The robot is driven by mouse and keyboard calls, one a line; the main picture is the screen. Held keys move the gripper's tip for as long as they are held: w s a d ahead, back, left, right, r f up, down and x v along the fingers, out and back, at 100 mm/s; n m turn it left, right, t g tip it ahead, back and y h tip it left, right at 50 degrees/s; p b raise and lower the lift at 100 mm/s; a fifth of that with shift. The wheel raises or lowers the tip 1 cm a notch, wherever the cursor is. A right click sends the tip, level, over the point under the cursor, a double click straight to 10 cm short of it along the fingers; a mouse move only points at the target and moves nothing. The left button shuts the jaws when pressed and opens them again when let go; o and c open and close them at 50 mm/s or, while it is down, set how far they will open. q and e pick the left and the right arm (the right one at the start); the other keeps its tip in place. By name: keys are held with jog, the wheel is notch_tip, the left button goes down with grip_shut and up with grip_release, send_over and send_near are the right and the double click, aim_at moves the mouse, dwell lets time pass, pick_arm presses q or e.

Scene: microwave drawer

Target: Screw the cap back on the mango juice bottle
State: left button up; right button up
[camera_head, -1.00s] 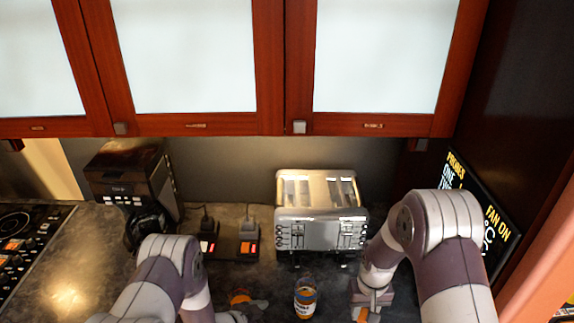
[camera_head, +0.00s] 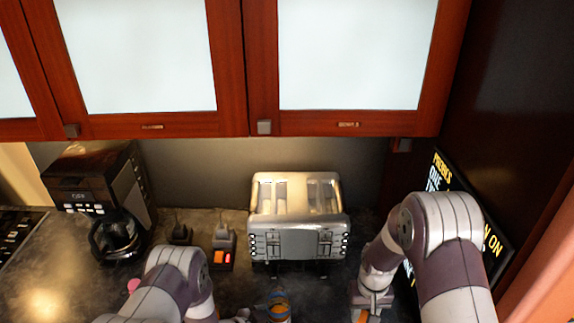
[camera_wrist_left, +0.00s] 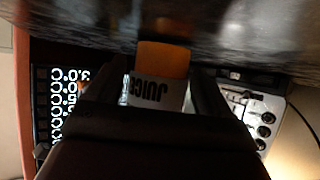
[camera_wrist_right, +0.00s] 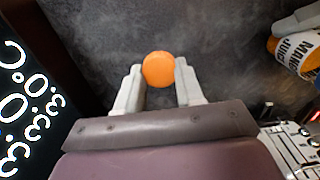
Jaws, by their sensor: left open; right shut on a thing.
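The mango juice bottle (camera_head: 279,307) stands on the dark counter in front of the toaster, cut off by the head view's lower edge. My left gripper (camera_head: 246,315) is open beside it; in the left wrist view the bottle (camera_wrist_left: 160,93) with its "JUICE" label shows between the fingers. My right gripper (camera_head: 368,316) is shut on the orange cap (camera_wrist_right: 158,70), held at its fingertips, right of the bottle and apart from it. The bottle also shows at the upper right of the right wrist view (camera_wrist_right: 297,52). Its mouth is not clear in any view.
A silver toaster (camera_head: 297,220) stands behind the bottle. A coffee maker (camera_head: 100,200) is at the left, with small dark items (camera_head: 223,245) between. A lettered black panel (camera_head: 455,190) leans at the right wall. Cabinets (camera_head: 345,60) hang above.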

pick_arm(q)
jog(key=shift+s+a+r, duration=0.2)
jog(key=shift+s, duration=0.15)
pick_arm(e)
jog(key=shift+s+a+r, duration=0.25)
jog(key=shift+s+a, duration=0.1)
jog(key=shift+s, duration=0.05)
pick_arm(q)
jog(key=shift+w+d+f, duration=0.15)
jog(key=shift+w+f, duration=0.05)
jog(key=shift+w, duration=0.15)
jog(key=c, duration=0.6)
pick_arm(e)
jog(key=shift+w+d+f, duration=0.2)
jog(key=shift+w, duration=0.1)
pick_arm(q)
jog(key=o, duration=0.9)
jog(key=shift+s, duration=0.1)
jog(key=shift+c, duration=0.2)
pick_arm(e)
jog(key=shift+s, duration=0.1)
pick_arm(q)
jog(key=shift+r, duration=0.1)
pick_arm(e)
jog(key=shift+a+r, duration=0.1)
